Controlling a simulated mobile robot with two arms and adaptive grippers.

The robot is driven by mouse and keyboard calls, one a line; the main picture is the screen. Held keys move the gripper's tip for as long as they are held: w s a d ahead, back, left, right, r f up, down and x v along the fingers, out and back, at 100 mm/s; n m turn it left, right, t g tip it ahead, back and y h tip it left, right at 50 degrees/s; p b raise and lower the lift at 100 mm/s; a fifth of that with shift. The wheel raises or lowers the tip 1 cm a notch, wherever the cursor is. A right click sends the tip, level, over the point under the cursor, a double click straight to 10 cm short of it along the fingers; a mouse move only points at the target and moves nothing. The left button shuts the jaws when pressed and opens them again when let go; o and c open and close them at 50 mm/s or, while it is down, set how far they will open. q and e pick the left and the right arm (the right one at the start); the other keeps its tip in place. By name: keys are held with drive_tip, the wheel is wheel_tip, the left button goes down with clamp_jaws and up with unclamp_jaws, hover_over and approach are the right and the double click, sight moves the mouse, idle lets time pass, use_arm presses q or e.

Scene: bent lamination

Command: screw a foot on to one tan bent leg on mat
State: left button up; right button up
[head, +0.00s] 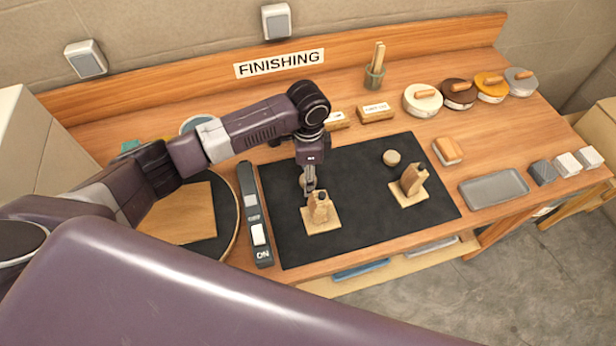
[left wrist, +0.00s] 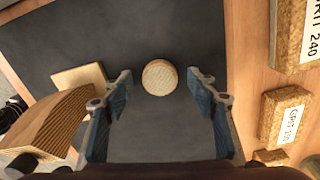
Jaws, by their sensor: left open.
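A tan bent leg (head: 321,208) stands on a square pale base at the left of the black mat (head: 285,240); its layered wood side shows in the left wrist view (left wrist: 55,115). A second, browner bent leg (head: 412,182) stands on a similar base at the right. A round tan foot (left wrist: 160,77) lies on the mat just behind the left leg, mostly hidden by the gripper in the head view. My left gripper (left wrist: 160,95) is open, its fingers on either side of the foot. Another round foot (head: 391,157) lies behind the right leg.
Labelled grit blocks (head: 376,112) sit behind the mat. An ON/OFF switch strip (head: 254,215) runs along its left edge. A sanding block (head: 447,150) and grey tray (head: 493,187) stand at the right. The mat between the legs is clear.

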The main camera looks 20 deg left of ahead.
use_arm(q)
drive_tip(key=shift+c, duration=0.5)
drive_tip(key=c, duration=0.8)
drive_tip(key=shift+c, duration=0.2)
wheel_tip(320, 180, up, 20)
drive_tip(key=b, duration=0.3)
